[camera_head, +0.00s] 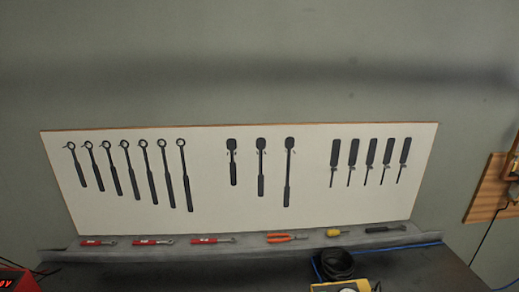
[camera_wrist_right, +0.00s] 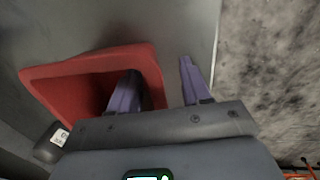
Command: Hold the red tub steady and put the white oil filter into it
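The red tub (camera_wrist_right: 80,72) shows in the right wrist view, open side visible, with a dark interior. My right gripper (camera_wrist_right: 160,66) is open. Its left finger overlaps the tub's opening and its right finger is outside, so the tub's right wall shows between them. A gap shows between the right finger and that wall. I cannot tell whether the left finger touches the tub. I cannot make out the white oil filter in either view. My left gripper is not in view.
A dark object with a white label (camera_wrist_right: 50,142) is beside the tub. In the head view, a tool board (camera_head: 215,185) stands behind a ledge of hand tools (camera_head: 285,237). A black coil (camera_head: 336,264), a yellow object (camera_head: 343,286) and a red object (camera_head: 14,280) are at the bottom edge.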

